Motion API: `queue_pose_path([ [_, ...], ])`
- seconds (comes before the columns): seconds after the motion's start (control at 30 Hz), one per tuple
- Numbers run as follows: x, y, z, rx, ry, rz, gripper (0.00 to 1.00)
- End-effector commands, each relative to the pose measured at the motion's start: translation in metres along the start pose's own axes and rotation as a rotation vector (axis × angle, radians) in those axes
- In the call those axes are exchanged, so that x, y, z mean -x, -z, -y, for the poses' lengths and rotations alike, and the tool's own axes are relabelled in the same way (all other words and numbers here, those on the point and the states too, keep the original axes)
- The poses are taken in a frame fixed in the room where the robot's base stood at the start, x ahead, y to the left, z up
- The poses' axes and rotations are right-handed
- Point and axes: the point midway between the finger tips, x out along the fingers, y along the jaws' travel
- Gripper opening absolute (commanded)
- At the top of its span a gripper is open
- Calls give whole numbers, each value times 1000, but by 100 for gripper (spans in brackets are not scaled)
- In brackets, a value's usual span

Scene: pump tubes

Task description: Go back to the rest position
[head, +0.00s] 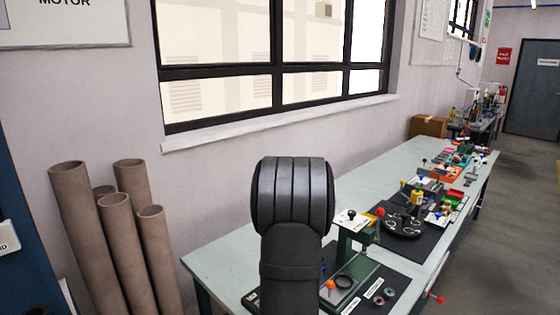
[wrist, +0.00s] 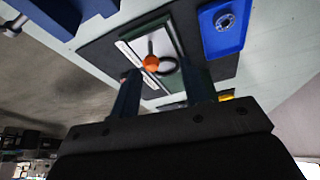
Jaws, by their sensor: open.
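My gripper (wrist: 161,68) shows in the wrist view with its two dark fingers apart and nothing between them. It is above the workbench, tilted over a dark mat (wrist: 104,58). Beyond the fingertips lies a green-framed fixture with an orange ball (wrist: 151,63) on a lever and a black ring beside it. The fingers appear apart from these things. In the head view my dark arm stands in front of the bench and hides part of it; the gripper itself cannot be made out there.
A blue tray (wrist: 236,46) with a round metal part lies near the fixture. A green press stand (head: 352,241) and a black round plate (head: 402,225) stand farther along the bench (head: 215,262). Brown tubes (head: 82,225) lean by the wall at left. The bench's near left corner is clear.

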Motion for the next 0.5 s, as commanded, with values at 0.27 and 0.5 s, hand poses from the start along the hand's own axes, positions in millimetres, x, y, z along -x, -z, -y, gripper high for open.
queue_pose_path([
  [0.27,10,-32,2,-92,-38,-14,42],
  [0.5,-7,-57,40,-91,-38,-15,42],
])
